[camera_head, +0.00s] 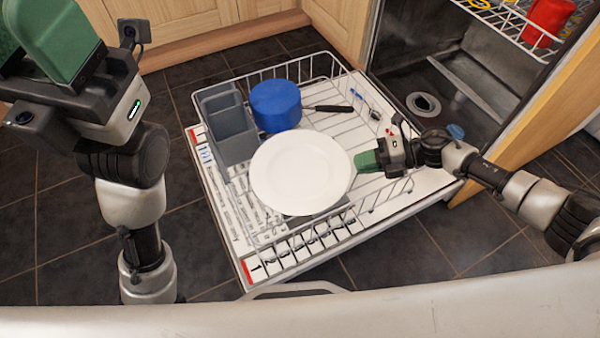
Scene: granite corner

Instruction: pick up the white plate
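The white plate (300,172) is round and shows its face over the front part of the open dishwasher's lower rack. I cannot tell whether it rests on the rack or is slightly above it. My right gripper (367,161) comes in from the right, its green fingertips right at the plate's right rim. Whether the fingers are closed around the rim is not clear from this angle. My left gripper (50,35) is raised at the upper left, far from the plate, with its green fingers pointing up. Its opening cannot be made out.
The wire rack (385,200) sits on the open dishwasher door. A grey cutlery basket (229,125) and a blue round container (275,106) stand behind the plate. A dark-handled utensil (327,108) lies behind. A red item (546,20) is in the upper rack.

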